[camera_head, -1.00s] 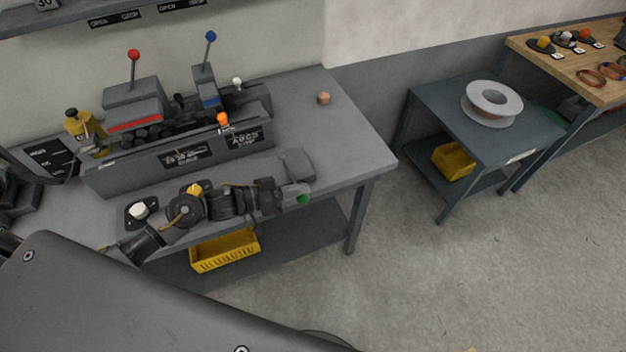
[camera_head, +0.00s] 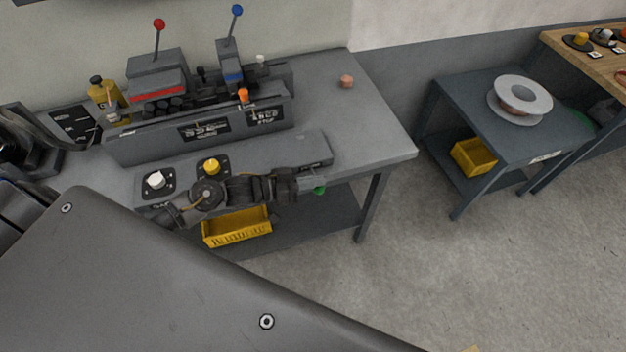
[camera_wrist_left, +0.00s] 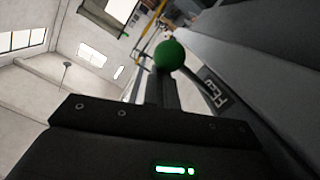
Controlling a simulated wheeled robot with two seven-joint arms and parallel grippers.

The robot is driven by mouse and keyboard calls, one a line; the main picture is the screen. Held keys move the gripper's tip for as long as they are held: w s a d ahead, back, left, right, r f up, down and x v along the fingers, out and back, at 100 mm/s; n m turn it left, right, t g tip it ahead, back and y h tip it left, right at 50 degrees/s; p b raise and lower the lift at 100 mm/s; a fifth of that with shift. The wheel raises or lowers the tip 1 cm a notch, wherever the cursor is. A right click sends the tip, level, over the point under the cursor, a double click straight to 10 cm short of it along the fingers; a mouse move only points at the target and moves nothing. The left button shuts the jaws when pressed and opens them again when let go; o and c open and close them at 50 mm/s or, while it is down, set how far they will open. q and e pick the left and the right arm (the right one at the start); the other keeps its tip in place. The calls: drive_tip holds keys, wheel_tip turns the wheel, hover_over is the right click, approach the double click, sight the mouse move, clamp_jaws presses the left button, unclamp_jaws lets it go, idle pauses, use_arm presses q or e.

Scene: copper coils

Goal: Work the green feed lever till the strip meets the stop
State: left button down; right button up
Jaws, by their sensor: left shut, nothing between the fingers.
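The green lever knob (camera_head: 319,190) shows below the right end of the grey control box at the bench's front edge. In the left wrist view the round green knob (camera_wrist_left: 169,55) is just beyond the fingertips; I cannot tell whether they touch it. My left gripper (camera_head: 297,186) is shut and empty, at the bench front just left of the knob. The lever's shaft is hidden. The grey feed machine (camera_head: 150,148) stands behind, with a plate marked STOP (camera_head: 266,117) on its front right. I cannot make out the strip or its end. My right gripper is not in view.
The machine has a red-knobbed lever (camera_head: 159,24), a blue-knobbed lever (camera_head: 237,10) and an orange knob (camera_head: 244,94). White (camera_head: 155,180) and yellow (camera_head: 211,166) buttons sit at the bench front. A yellow crate (camera_head: 237,228) is below. A small copper piece (camera_head: 346,81) lies back right.

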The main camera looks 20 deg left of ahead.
use_arm(q)
drive_tip(key=shift+s+d+f, duration=0.15)
drive_tip(key=shift+s+f, duration=0.1)
drive_tip(key=shift+f, duration=0.2)
drive_tip(key=r+p, duration=0.1)
drive_tip(key=w+r+p, duration=0.1)
drive_tip(key=r, duration=0.1)
drive_tip(key=r+p, duration=0.1)
drive_tip(key=p, duration=0.1)
drive_tip(key=shift+w+d+r, duration=0.2)
drive_tip(key=shift+w+d, duration=0.2)
drive_tip(key=b+v, duration=0.3)
drive_tip(key=v, duration=0.7)
drive_tip(key=shift+w, duration=0.1)
